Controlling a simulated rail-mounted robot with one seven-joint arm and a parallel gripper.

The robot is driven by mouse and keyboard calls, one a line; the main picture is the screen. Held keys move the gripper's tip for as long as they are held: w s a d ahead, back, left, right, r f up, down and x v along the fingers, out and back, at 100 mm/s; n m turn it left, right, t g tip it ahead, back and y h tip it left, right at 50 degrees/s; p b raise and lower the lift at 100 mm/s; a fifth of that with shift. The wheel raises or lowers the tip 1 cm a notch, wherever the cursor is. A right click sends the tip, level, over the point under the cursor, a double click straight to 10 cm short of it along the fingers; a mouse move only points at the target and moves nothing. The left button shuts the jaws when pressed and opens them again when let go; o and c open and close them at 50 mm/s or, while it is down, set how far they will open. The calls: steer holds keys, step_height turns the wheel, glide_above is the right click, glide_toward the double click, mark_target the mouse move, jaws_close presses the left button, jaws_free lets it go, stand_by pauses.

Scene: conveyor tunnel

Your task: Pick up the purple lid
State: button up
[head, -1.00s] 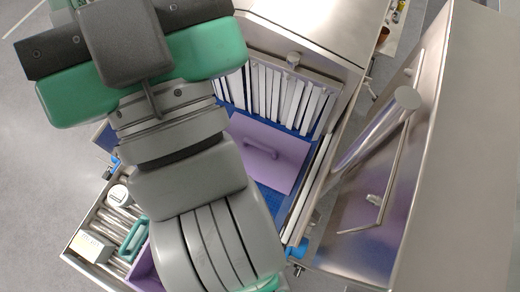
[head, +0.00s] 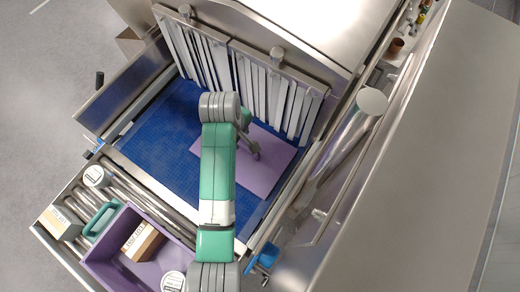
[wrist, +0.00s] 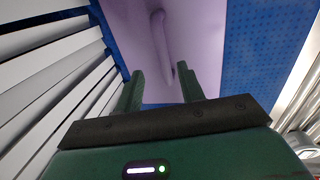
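The purple lid (head: 272,168) lies flat on the blue conveyor belt (head: 160,135), in front of the white strip curtain. Its raised bar handle shows in the wrist view (wrist: 159,38), along the middle of the lid (wrist: 200,45). My gripper (wrist: 162,85) is open, with its two dark green fingers apart. The handle's near end lies between the fingers in the picture; I see no contact. In the head view my gripper (head: 250,142) is over the lid's upper left part and is small and partly hidden by my wrist, as is some of the lid.
The white strip curtain (head: 240,72) hangs close behind the lid. A purple crate (head: 104,263) with a carton (head: 142,241) and a white tub (head: 173,282) stands on rollers at the lower left. A steel cabinet (head: 425,150) is at the right. The belt's left part is clear.

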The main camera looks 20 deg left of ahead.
mark_target(242, 144)
steer(key=shift+w+f, duration=0.2)
steer(key=shift+f, duration=1.05)
steer(key=f, duration=0.5)
steer(key=shift+w+d+p, duration=0.1)
steer(key=shift+w+p, duration=0.2)
steer(key=shift+p, duration=0.05)
jaws_close()
